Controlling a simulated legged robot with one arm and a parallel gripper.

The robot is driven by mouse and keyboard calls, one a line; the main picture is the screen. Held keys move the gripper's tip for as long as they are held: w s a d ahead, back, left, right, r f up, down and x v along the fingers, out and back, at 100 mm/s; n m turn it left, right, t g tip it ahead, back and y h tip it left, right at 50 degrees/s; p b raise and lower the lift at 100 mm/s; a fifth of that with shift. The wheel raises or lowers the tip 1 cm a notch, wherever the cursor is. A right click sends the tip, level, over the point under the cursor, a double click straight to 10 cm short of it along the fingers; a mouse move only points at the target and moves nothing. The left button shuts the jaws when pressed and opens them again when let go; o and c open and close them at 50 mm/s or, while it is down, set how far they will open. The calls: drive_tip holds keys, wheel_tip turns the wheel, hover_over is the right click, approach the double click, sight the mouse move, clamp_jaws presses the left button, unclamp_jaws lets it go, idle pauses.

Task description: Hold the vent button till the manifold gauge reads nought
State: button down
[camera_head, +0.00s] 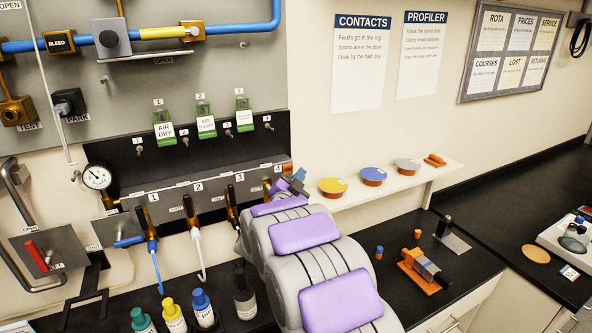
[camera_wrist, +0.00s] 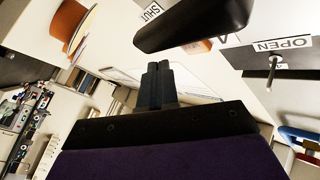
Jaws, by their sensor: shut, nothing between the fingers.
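The round white manifold gauge (camera_head: 97,176) is at the left end of the grey numbered manifold (camera_head: 150,205) in the head view; its needle is too small to read surely. I cannot make out a vent button in either view; my arm hides the manifold's right end. My gripper (camera_head: 290,182) is by that end, near the number 4, mostly hidden behind my arm. In the wrist view my gripper (camera_wrist: 158,72) has its dark fingers together, with nothing between them. A black handle (camera_wrist: 195,22) crosses above the fingertips there, between SHUT and OPEN labels; I cannot tell whether they touch.
Levers and hoses hang along the manifold's front. Several capped bottles (camera_head: 173,315) stand below. Right of my arm, a white shelf (camera_head: 400,187) holds round tins, and an orange device (camera_head: 424,268) stands on the black bench. A red lever (camera_head: 36,255) is at lower left.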

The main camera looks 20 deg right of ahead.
sight(286, 168)
drive_tip(key=a, duration=0.4)
drive_tip(key=shift+w+a+r, duration=0.1)
drive_tip(key=shift+a+r, duration=0.1)
drive_tip(key=shift+r, duration=0.1)
drive_tip(key=shift+w+a+r+p, duration=0.15)
drive_tip(key=shift+a+p, duration=0.15)
drive_tip(key=shift+p, duration=0.15)
drive_tip(key=shift+w+d, duration=0.15)
drive_tip(key=shift+d, duration=0.85)
drive_tip(key=shift+a, duration=1.45)
drive_tip(key=shift+w+d+p, duration=0.25)
drive_tip(key=shift+d+p, duration=0.1)
drive_tip(key=shift+d, duration=0.9)
drive_tip(key=shift+w+a, duration=0.25)
drive_tip(key=shift+a, duration=0.85)
drive_tip(key=shift+d, duration=0.55)
drive_tip(key=shift+a, duration=0.1)
